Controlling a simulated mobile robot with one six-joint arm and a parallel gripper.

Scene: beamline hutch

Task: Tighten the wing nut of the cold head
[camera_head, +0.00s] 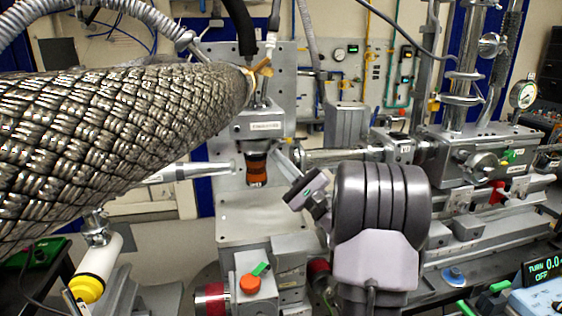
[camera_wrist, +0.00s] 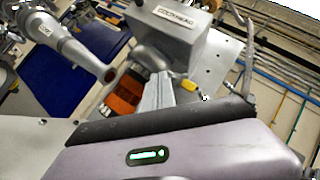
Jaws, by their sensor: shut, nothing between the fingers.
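The cold head (camera_head: 264,126) is a grey labelled block on an upright plate, with an orange and black stem (camera_head: 257,170) below it. In the wrist view the cold head (camera_wrist: 180,30) is at the top, with the orange stem (camera_wrist: 124,97) under it. A brass-coloured piece (camera_head: 262,69) sits above the block; I cannot tell whether it is the wing nut. My gripper (camera_head: 284,152) is just right of the stem, below the block. In the wrist view my gripper (camera_wrist: 158,88) is shut and empty, close to the stem; contact is unclear. A small yellow piece (camera_wrist: 188,85) shows beside the fingers.
A large braided hose (camera_head: 110,140) fills the upper left. A tapered nozzle (camera_head: 190,172) points at the stem from the left. A horizontal tube (camera_head: 335,154) runs to the stage (camera_head: 475,155) on the right. An orange knob (camera_head: 250,284) stands below.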

